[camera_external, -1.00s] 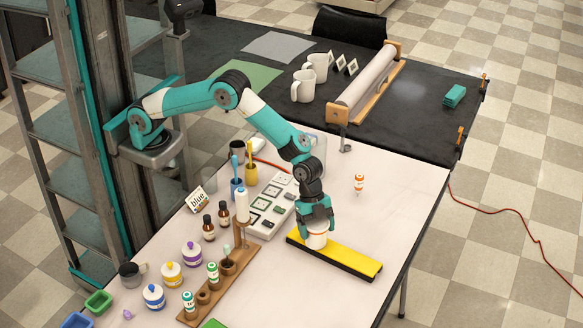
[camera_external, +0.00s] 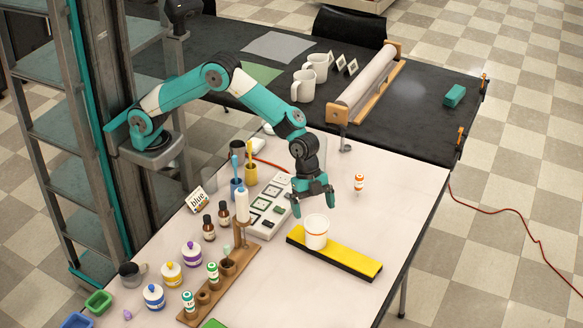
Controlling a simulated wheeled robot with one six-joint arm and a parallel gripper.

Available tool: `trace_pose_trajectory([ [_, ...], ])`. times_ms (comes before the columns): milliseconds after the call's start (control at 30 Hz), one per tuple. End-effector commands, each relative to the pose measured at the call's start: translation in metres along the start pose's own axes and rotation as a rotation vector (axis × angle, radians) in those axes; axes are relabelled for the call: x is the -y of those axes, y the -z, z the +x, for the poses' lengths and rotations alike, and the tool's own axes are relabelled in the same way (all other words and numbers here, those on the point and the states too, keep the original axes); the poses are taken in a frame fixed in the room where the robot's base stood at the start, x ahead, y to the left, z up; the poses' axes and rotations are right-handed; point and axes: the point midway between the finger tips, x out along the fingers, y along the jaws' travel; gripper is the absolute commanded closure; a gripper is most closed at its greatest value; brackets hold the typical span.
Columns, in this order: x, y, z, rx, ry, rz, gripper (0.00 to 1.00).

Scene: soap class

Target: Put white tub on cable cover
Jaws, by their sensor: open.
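The white tub (camera_external: 316,232) with an orange band stands upright on the yellow and black cable cover (camera_external: 344,260), near its left end. The cable cover lies on the white table. My gripper (camera_external: 314,211) is open and empty. It hangs above the tub with its fingers pointing down, apart from the tub as far as this view shows.
A wooden rack (camera_external: 226,278), jars and brown bottles (camera_external: 209,228) stand to the left. The table right of the cable cover is clear.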

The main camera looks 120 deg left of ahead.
Motion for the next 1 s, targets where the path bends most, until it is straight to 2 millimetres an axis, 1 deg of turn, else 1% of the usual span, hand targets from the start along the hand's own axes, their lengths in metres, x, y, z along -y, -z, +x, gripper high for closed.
trace_pose_trajectory([
  [33,0.0,0.0,-0.011,-0.002,0.001,0.0,0.0],
  [100,0.0,0.0,-0.024,-0.002,0.001,0.0,0.0],
  [200,0.001,0.0,-0.039,-0.001,0.001,0.0,0.0],
  [333,0.0,-0.002,-0.051,0.003,0.003,-0.006,0.0],
  [367,0.0,-0.003,-0.056,0.006,0.008,-0.016,0.0],
  [467,-0.001,-0.019,-0.082,0.036,0.045,-0.093,0.0],
  [567,-0.007,-0.055,-0.126,0.095,0.123,-0.254,0.0],
  [600,-0.013,-0.076,-0.147,0.122,0.163,-0.335,0.0],
  [667,-0.025,-0.111,-0.178,0.165,0.23,-0.467,0.0],
  [700,-0.035,-0.137,-0.198,0.192,0.275,-0.556,0.0],
  [767,-0.053,-0.175,-0.224,0.229,0.344,-0.685,0.0],
  [800,-0.065,-0.2,-0.239,0.25,0.389,-0.767,0.0],
  [867,-0.084,-0.236,-0.259,0.278,0.451,-0.879,0.0],
  [900,-0.097,-0.257,-0.269,0.293,0.49,-0.945,0.0],
  [1000,-0.122,-0.299,-0.286,0.321,0.568,-1.074,0.0],
])
